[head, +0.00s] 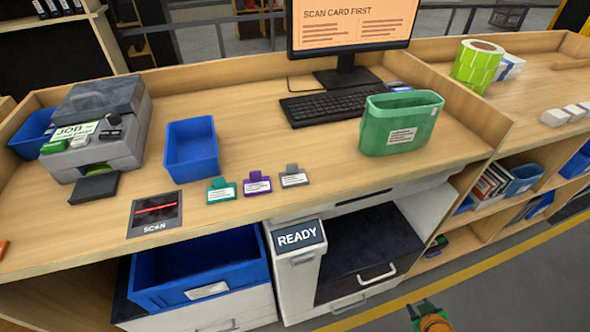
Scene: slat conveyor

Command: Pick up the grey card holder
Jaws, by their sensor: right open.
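The grey card holder (293,177) lies on the wooden desk near its front edge, at the right end of a row of three. A purple card holder (257,183) lies just left of it, and a teal card holder (221,191) is at the left end. Each carries a white label. My right gripper (428,311) shows only in part at the bottom edge, right of centre. It is open, below and to the right of the grey card holder, well apart from it. My left gripper is not in view.
A blue bin (191,149) stands behind the card holders. A green bin (400,124) and keyboard (330,106) are to the right. The scan pad (155,213) lies at left, near the printer (100,125). A READY box (297,240) stands below the desk edge. Desk right of the grey holder is clear.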

